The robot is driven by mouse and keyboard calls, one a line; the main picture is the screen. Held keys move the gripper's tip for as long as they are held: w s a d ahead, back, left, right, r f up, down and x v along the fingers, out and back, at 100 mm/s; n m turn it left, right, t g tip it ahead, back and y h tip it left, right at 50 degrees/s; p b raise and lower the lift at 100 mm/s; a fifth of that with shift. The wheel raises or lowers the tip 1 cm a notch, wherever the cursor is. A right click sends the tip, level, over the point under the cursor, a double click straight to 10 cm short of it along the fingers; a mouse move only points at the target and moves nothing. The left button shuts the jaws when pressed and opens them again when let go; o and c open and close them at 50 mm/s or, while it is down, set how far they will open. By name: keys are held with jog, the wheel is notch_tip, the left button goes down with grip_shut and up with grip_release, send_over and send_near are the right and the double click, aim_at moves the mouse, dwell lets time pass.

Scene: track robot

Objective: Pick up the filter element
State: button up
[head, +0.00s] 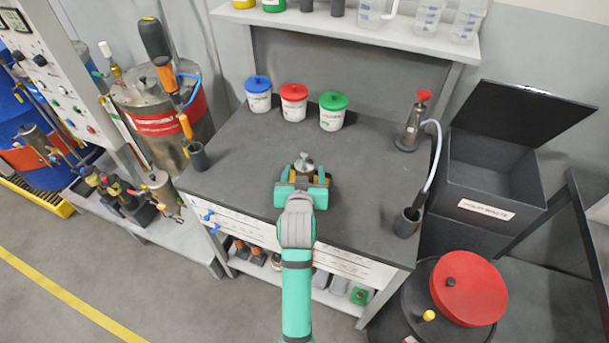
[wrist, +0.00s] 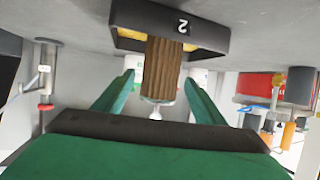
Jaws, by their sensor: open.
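The filter element (wrist: 162,68) is a brown pleated cylinder with a pale metal end and knob. In the wrist view, which is upside down, it stands in a black square holder (wrist: 200,40) marked 2 with a yellow inside. In the head view only its metal top (head: 304,163) shows clearly; my gripper hides the rest. My gripper (head: 303,178) is low over the bench, in front of the element. Its two green fingers in the wrist view (wrist: 160,78) are apart, one on each side of the element, with gaps visible. I cannot tell how deep the element sits between them.
Blue, red and green lidded jars stand at the back of the grey bench (head: 240,180). A pump bottle (head: 411,128) and a dark cup (head: 406,222) with a pale hose stand at the right. An open solid waste bin (head: 490,185) is beyond.

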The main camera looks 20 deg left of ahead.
jog(key=shift+x, duration=0.9)
jog(key=shift+d, duration=0.1)
jog(key=c, duration=1.2)
jog(key=shift+r, duration=0.2)
